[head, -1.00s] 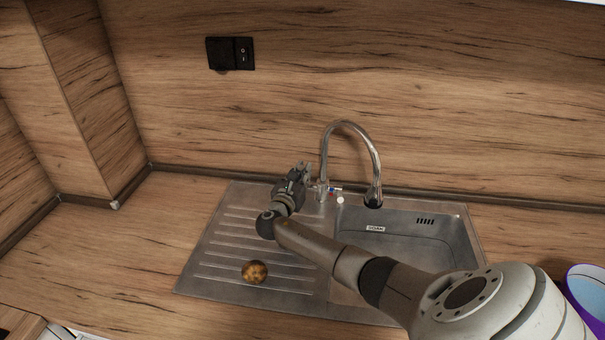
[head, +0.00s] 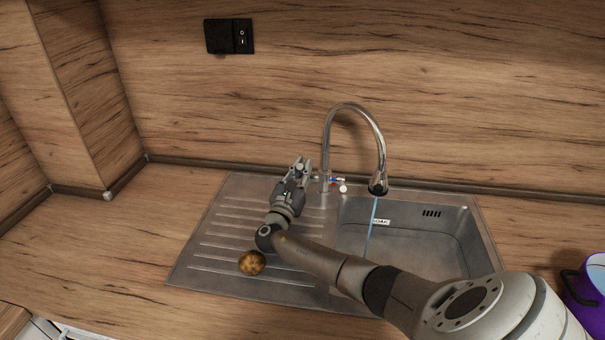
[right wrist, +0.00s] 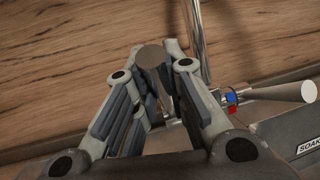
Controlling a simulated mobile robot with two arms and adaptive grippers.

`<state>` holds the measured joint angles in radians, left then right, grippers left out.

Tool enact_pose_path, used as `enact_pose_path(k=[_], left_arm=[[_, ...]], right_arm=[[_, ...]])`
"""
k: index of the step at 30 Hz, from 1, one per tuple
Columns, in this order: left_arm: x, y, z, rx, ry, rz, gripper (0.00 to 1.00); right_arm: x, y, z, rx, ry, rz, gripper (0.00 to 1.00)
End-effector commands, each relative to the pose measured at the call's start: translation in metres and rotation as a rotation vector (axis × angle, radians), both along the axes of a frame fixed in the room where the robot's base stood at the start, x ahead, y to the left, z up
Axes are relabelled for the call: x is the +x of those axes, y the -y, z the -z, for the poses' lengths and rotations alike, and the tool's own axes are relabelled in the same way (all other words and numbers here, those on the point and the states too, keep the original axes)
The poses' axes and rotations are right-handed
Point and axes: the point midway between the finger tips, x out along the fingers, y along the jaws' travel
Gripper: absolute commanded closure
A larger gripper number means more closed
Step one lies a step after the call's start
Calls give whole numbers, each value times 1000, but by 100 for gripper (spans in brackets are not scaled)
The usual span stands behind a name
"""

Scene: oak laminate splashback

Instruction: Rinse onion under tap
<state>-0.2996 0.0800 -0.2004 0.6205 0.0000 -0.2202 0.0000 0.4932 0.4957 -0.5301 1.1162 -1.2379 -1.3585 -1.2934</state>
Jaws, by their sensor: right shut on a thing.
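The onion (head: 252,263), round and mottled golden brown, lies on the ribbed drainboard at the left of the sink. The chrome tap (head: 353,106) arches over the basin, and a thin blue stream of water (head: 370,225) runs from its spout. My right gripper (head: 300,163) is just left of the tap's base. In the right wrist view the right gripper (right wrist: 160,62) is closed around a grey, round-ended tap lever (right wrist: 151,58), partly hidden by the fingers. A second lever (right wrist: 295,92) with red and blue marks sticks out right. My left gripper is not in view.
The steel sink's basin (head: 420,243) is at the right, empty apart from the stream. A purple pot (head: 585,290) stands at the right edge. A black switch plate (head: 229,36) is on the wood wall. The counter at left is clear.

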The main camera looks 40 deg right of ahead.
Motion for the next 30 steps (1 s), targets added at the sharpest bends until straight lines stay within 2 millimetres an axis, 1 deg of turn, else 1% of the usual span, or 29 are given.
enact_pose_path(k=[8, 9, 13, 14, 23, 26, 30], left_arm=[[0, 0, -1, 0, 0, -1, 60], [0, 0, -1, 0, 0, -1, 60], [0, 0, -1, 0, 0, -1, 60], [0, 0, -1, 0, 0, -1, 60], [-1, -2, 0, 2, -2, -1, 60], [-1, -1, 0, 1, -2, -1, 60], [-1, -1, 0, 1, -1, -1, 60]], right_arm=[[0, 0, 0, 0, 1, 0, 100], [0, 0, 0, 0, 1, 0, 83], [0, 0, 0, 0, 1, 0, 67], [0, 0, 0, 0, 1, 0, 65], [0, 0, -1, 0, 1, 0, 65], [0, 0, -7, 0, 2, -1, 65], [0, 0, -27, 1, 5, -1, 65]])
